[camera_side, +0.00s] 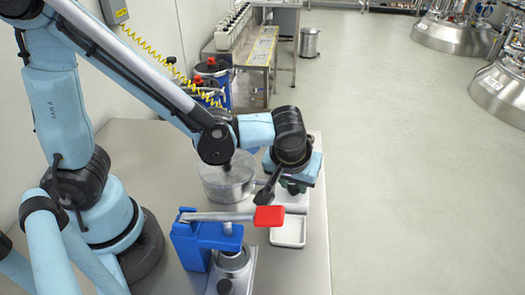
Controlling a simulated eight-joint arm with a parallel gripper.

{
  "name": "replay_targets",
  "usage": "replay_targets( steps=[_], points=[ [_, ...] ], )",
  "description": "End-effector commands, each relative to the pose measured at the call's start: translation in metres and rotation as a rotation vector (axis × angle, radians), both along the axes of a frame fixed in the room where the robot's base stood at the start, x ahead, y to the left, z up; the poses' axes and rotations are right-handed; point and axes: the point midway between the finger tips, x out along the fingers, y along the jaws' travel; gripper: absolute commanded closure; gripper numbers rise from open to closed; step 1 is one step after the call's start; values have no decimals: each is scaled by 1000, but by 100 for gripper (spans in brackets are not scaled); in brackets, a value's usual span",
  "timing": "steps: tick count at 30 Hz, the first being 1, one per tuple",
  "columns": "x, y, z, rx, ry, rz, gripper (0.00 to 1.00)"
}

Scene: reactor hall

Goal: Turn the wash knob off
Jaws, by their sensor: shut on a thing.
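My gripper (280,190) points down over a small white unit (293,203) at the table's right side. A dark green part, which looks like the wash knob (293,187), shows just under the gripper body, mostly hidden by it. My gripper is shut on this knob. One black finger slants down to the left, close to the red handle tip but seemingly behind it. The knob's turn angle and any markings cannot be made out.
A blue and metal device (195,240) with a red-tipped lever (268,216) stands in front. A white tray (288,232) lies beside it. A round metal vessel (228,182) stands left of the gripper. The table's right edge is close.

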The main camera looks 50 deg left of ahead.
Motion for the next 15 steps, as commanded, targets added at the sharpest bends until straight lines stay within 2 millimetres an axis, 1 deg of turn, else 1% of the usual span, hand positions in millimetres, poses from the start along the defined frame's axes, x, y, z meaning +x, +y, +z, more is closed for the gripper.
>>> replay_targets(
  steps=[6, 15],
  points=[
    [0, -1, 0, -2, 1, 35, 100],
    [0, -1, 0, -3, 1, 39, 100]
  ],
)
